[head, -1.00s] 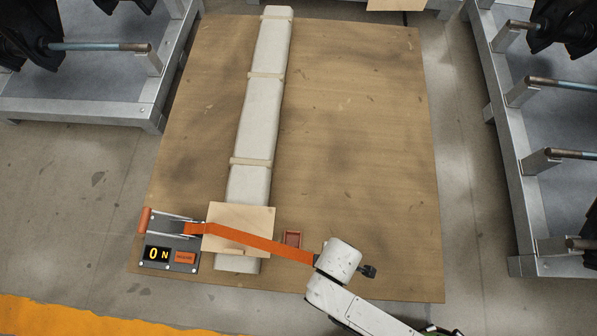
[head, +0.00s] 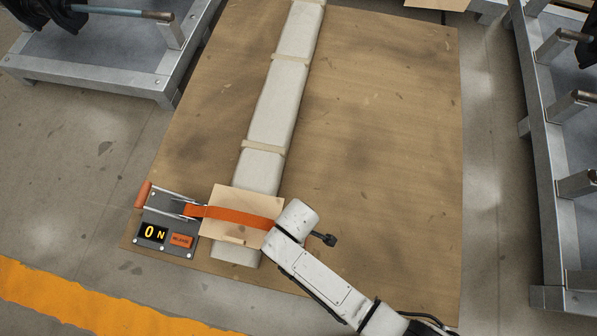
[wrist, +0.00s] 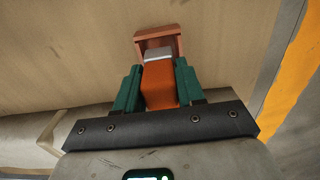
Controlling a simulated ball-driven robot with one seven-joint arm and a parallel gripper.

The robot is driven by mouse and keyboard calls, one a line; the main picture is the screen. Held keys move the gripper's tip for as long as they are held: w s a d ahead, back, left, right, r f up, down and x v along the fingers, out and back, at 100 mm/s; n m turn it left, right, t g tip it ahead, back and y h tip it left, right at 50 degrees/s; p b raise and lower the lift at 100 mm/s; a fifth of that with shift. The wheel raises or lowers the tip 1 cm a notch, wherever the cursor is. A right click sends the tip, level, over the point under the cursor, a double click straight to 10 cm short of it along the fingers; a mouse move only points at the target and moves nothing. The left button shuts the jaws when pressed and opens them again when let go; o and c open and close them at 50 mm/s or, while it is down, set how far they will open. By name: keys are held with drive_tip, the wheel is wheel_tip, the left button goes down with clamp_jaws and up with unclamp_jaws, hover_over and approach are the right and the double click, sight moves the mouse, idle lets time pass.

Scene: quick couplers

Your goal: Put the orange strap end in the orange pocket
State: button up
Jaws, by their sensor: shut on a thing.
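The orange strap (head: 235,216) runs from a grey tensioner at the left, over a wooden board, to my wrist in the head view. My gripper (wrist: 157,72) has green fingers and is shut on the strap end (wrist: 158,55), whose tip is grey. The orange pocket (wrist: 158,38), a reddish-orange open box, stands straight ahead of the fingers in the wrist view. The grey tip is at or just inside its mouth; how deep I cannot tell. In the head view my arm hides the pocket and the fingers.
The tensioner (head: 166,237) has an orange handle, a display reading 0 N and an orange button. The board (head: 240,198) lies across a long pale wrapped bundle (head: 275,115). Brown sheeting (head: 375,130) to the right is clear. Metal racks stand at both sides.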

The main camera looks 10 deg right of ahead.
drive_tip(key=shift+s+f+b, duration=0.1)
drive_tip(key=shift+f+b, duration=0.25)
drive_tip(key=shift+f, duration=0.95)
drive_tip(key=shift+f, duration=0.1)
drive_tip(key=o, duration=1.1)
wheel_tip(320, 180, up, 12)
drive_tip(key=p, duration=0.6)
drive_tip(key=shift+d, duration=0.1)
